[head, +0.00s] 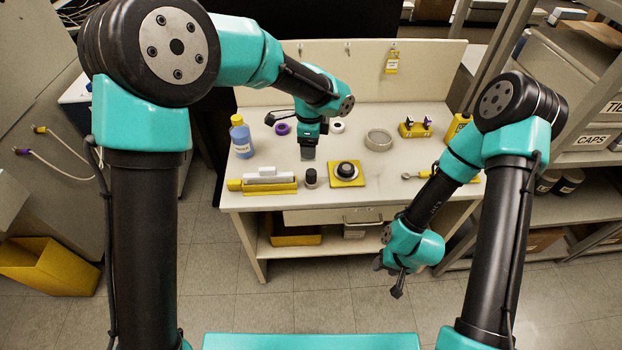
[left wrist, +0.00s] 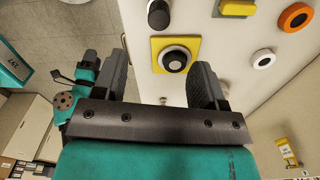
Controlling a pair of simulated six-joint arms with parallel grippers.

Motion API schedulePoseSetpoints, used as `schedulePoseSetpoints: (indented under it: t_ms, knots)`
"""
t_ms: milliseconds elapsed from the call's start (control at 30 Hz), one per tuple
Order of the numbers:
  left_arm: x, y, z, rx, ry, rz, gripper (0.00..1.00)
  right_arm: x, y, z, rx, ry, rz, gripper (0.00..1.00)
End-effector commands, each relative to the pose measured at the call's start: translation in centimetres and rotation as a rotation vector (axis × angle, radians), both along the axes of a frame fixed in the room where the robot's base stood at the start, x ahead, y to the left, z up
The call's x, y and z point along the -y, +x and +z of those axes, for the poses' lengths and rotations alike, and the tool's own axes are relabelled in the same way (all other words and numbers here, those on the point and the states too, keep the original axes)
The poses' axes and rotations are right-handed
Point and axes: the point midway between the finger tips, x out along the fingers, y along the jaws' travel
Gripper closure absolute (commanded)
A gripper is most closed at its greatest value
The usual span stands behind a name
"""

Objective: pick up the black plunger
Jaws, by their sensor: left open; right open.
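Two black items could be the black plunger; I cannot tell which. One is a short black knob on a round base (head: 347,169), sitting on a yellow square plate (head: 336,183). The other is a small dark upright cylinder (head: 311,178) just left of the plate. The left wrist view shows the knob (left wrist: 174,59) between the fingers in the picture and the cylinder (left wrist: 158,15) at the top edge. My left gripper (head: 308,154) is open and empty, pointing down above the bench behind both. My right gripper (head: 388,279) is open and empty, in front of the bench.
A blue bottle (head: 241,138) and a yellow-and-white block (head: 266,179) stand on the bench's left. A purple ring (head: 283,128) and a white ring (head: 338,127) lie further back.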

Motion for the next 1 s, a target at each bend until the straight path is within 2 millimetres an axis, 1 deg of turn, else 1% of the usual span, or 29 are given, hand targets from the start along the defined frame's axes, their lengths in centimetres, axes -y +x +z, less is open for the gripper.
schedulePoseSetpoints:
  t_ms: [33, 300, 400, 500, 600, 900, 1000]
  knots:
    - [0.0, -0.1, -1.0, -0.004, 0.002, -0.001, 0.35, 0.0, 0.0, 0.0, 0.000, 0.000, 0.000, 0.53]
    - [0.0, 0.0, -5.6, -0.003, 0.000, 0.000, 0.35, 0.0, 0.0, 0.0, 0.000, 0.000, 0.000, 0.53]
    - [0.0, -0.1, -7.2, -0.003, 0.000, 0.000, 0.35, 0.0, 0.0, 0.0, 0.000, 0.000, 0.000, 0.53]
    - [0.0, 0.0, -8.2, -0.003, 0.001, 0.000, 0.35, 0.0, 0.0, 0.0, 0.000, 0.000, 0.000, 0.53]
    - [0.0, 0.0, -8.7, 0.000, -0.001, 0.001, 0.35, 0.0, 0.0, 0.0, 0.000, 0.000, 0.000, 0.53]
    - [0.0, 0.0, -8.7, 0.000, -0.001, 0.001, 0.35, 0.0, 0.0, 0.0, 0.000, 0.000, 0.000, 0.53]
    - [0.0, 0.0, -9.2, -0.001, 0.000, 0.001, 0.35, 0.0, 0.0, 0.0, 0.000, 0.000, 0.000, 0.53]
